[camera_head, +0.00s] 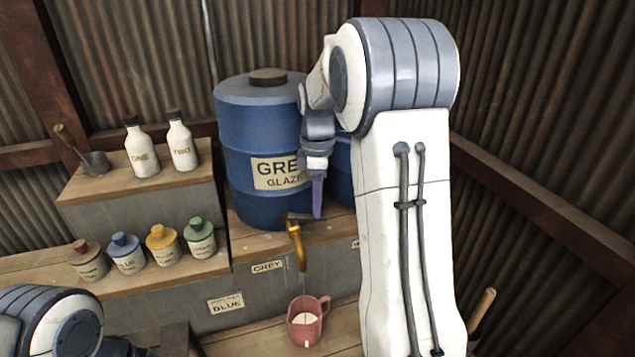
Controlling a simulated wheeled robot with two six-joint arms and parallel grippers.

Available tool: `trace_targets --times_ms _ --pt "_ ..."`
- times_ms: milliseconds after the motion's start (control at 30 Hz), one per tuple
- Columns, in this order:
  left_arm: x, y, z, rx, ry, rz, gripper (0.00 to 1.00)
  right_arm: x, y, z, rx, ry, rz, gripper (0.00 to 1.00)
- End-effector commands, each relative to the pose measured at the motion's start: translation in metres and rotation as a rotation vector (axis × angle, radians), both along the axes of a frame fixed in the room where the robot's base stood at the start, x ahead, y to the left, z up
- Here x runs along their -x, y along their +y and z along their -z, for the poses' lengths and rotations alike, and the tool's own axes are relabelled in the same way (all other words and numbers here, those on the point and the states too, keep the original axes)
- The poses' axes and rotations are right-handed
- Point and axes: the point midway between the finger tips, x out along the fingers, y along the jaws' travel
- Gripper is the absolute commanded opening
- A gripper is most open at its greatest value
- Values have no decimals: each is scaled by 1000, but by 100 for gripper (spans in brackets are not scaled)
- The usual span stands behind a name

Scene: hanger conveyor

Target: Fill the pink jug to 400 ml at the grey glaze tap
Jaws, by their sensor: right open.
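The pink jug (301,331) stands upright on the wooden ledge below the tap, with its handle to the right. Something pale shows inside it; I cannot read a level or any marks. The grey glaze tap (296,243) is brass with a dark lever (298,216), on the blue drum labelled GREY GLAZE (262,125). A thin pale streak runs from its spout towards the jug. My right gripper (318,200) is open, pointing down beside the lever; I cannot tell whether it touches. My left gripper is out of view; only my left arm shows at the lower left.
Two white bottles (142,152) and a scoop (92,160) stand on the upper left shelf. Several small colour-capped jars (163,247) line the lower shelf. A second blue drum (342,165) is partly hidden by my right arm. Corrugated walls enclose the corner.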

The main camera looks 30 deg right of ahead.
Motion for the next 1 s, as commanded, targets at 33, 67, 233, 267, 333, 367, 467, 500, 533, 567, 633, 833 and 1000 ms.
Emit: trace_targets --times_ms 33,67,233,267,333,367,467,500,533,567,633,833,1000 --pt "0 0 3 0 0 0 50 -1 -1 -11 2 -6 0 52" --pt "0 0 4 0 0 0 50 -2 -1 -17 2 -7 0 52" --pt "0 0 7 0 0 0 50 -1 0 -50 3 -6 0 52" --pt "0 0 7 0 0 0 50 -1 0 -55 2 -5 0 52" --pt "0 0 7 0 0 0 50 -1 0 -64 1 -4 0 52" --pt "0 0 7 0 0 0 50 -1 0 -67 1 -4 0 52" --pt "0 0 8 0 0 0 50 -1 0 -74 1 -2 0 52" --pt "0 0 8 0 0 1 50 0 0 -75 1 -2 0 52" --pt "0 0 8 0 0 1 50 0 0 -76 1 -1 0 52" --pt "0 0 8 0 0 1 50 0 0 -77 1 -1 0 52" --pt "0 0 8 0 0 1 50 0 0 -77 1 -1 0 52" --pt "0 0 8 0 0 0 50 0 0 -76 1 -1 0 52" --pt "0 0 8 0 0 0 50 0 0 -76 1 -1 0 52"
